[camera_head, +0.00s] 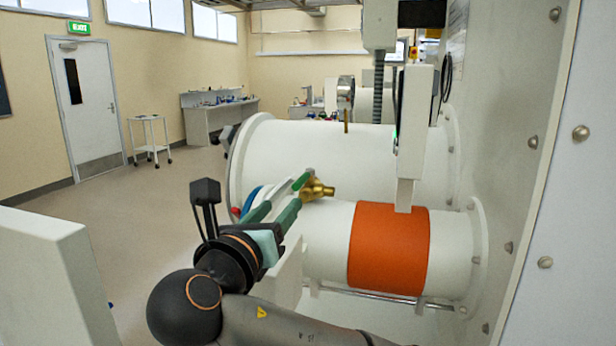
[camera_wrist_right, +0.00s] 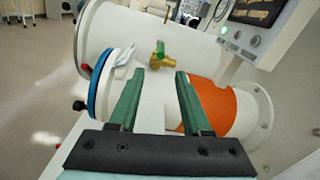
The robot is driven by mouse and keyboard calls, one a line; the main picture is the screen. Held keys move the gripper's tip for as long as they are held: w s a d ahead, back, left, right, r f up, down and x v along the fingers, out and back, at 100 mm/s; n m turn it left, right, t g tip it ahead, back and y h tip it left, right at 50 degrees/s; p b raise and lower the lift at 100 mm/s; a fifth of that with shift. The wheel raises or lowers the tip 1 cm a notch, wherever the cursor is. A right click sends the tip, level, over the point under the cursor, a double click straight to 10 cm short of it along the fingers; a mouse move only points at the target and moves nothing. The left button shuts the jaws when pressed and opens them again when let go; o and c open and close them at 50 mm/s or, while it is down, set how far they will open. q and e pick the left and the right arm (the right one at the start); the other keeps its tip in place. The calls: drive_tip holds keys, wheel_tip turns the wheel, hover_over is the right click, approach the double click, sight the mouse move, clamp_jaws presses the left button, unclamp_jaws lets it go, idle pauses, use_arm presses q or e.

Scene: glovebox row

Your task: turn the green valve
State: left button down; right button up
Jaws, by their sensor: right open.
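The green valve (camera_head: 302,180) has a green lever handle on a brass body (camera_head: 318,190), set on the white cylinders. In the right wrist view the green handle (camera_wrist_right: 160,48) stands up over the brass body (camera_wrist_right: 161,62), just beyond the fingertips and between them in the picture. My right gripper (camera_head: 282,205) is open and empty, its two green fingers (camera_wrist_right: 160,73) pointing at the valve. The fingers look apart from the valve, with a short gap left. My left gripper is not in view.
A large white cylinder (camera_head: 340,150) lies behind a smaller one with an orange band (camera_head: 388,250). A white post (camera_head: 412,130) hangs down right of the valve. A riveted wall (camera_head: 535,150) closes the right side. The floor (camera_head: 140,215) at left is free.

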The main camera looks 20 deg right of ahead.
sight(301, 178)
drive_tip(key=shift+w+d+r, duration=0.1)
drive_tip(key=shift+w+r, duration=0.05)
drive_tip(key=shift+p+x, duration=0.3)
drive_tip(key=shift+x, duration=0.65)
drive_tip(key=shift+w+r, duration=0.15)
drive_tip(key=shift+r, duration=0.05)
drive_tip(key=shift+w, duration=0.4)
drive_tip(key=x, duration=0.4)
drive_tip(key=p+x, duration=0.1)
drive_tip(key=x, duration=0.3)
drive_tip(key=shift+s+d+f+p, duration=0.15)
drive_tip(key=shift+d+p, duration=0.15)
drive_tip(key=shift+d, duration=0.05)
drive_tip(key=shift+w+d+f, duration=0.1)
drive_tip(key=shift+w+d, duration=0.2)
drive_tip(key=shift+w, duration=0.15)
clamp_jaws()
